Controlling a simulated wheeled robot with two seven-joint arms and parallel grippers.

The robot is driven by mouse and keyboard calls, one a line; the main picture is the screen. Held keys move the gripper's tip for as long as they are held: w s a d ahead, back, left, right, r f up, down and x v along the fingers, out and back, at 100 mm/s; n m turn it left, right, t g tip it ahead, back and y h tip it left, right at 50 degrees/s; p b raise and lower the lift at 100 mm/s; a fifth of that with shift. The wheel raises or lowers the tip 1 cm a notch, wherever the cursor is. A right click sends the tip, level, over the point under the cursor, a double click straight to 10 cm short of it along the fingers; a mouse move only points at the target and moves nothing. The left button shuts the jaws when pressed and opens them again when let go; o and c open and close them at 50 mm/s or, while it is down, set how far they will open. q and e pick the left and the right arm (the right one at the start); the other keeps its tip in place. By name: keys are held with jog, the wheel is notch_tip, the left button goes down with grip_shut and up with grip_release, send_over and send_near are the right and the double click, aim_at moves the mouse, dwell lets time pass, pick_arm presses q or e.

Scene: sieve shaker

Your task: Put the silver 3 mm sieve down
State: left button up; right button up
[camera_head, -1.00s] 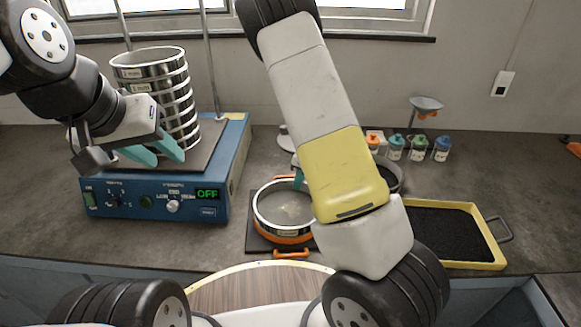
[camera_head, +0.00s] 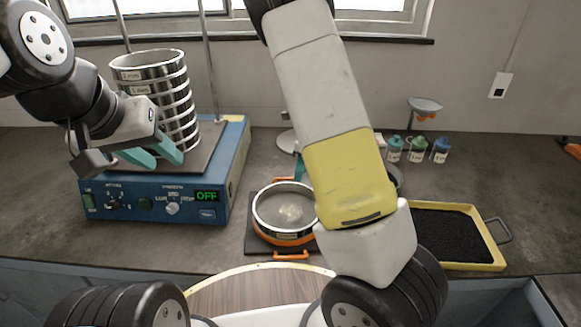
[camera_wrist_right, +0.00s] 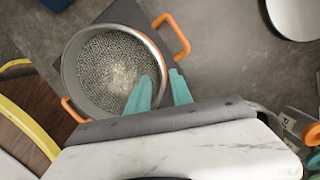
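The silver 3 mm sieve (camera_head: 262,222) is a shallow round metal ring with mesh, over the orange-handled pan (camera_head: 291,255); a pale patch shows in its middle. I cannot tell whether it rests fully there. In the right wrist view the sieve (camera_wrist_right: 68,75) is at the upper left. My right gripper (camera_wrist_right: 160,78) has one teal finger inside its rim and one outside, and appears shut on the wall. In the head view my right arm hides most of that gripper (camera_head: 300,168).
A stack of silver sieves (camera_head: 165,95) stands on the blue shaker (camera_head: 150,205), whose display reads OFF. A yellow tray of dark grains (camera_head: 489,266) lies to the right. Several small bottles (camera_head: 417,150) and a funnel stand (camera_head: 425,104) are behind it.

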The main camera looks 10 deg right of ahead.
jog(key=w+r+m+t+y, duration=0.1)
jog(key=w+r+m+t, duration=0.4)
jog(key=r, duration=0.4)
jog(key=w+r+m+t+y, duration=0.1)
jog(key=w+r+m+t, duration=0.1)
jog(key=r+m, duration=0.6)
jog(key=s+d+r+m+t+h, duration=0.35)
jog(key=d+r+m, duration=0.25)
jog(key=r+m, duration=0.55)
jog(key=s+d+f+m+g, duration=0.1)
jog(key=s+m+g, duration=0.1)
jog(key=s+m, duration=1.2)
jog(key=s+a+f+m+g+y, duration=0.1)
jog(key=s+a+m, duration=0.3)
jog(key=s, duration=0.3)
jog(key=s+a+f+m+g+y, duration=0.1)
jog(key=s+a+m+g, duration=0.1)
jog(key=s+a+m, duration=0.2)
jog(key=s+m, duration=0.1)
jog(key=s, duration=0.1)
jog(key=shift+s+f, duration=0.3)
jog(key=shift+s, duration=0.1)
